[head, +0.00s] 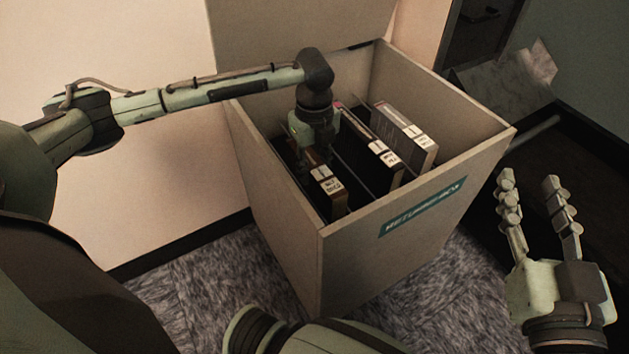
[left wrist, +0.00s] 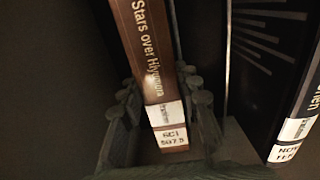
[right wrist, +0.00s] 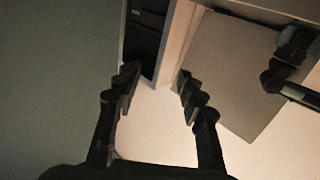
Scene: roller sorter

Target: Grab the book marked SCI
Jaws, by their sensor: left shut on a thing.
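The SCI book has a brown spine with a white label reading SCI (left wrist: 165,75) in the left wrist view. In the head view this book (head: 327,183) stands in the left part of the returns box (head: 345,255). My left gripper (left wrist: 165,105) reaches down into the box and is shut on the book, one finger on each side of the spine. In the head view the left gripper (head: 310,150) partly hides the book. My right gripper (head: 530,190) is open and empty, outside the box to the right; its fingers (right wrist: 157,85) show apart in the right wrist view.
Two other books stand in the box to the right: a dark one (head: 372,145) and a grey one (head: 405,130). The dark book with a NOV label (left wrist: 290,125) is close beside the left gripper. The box walls surround the books; carpet lies in front.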

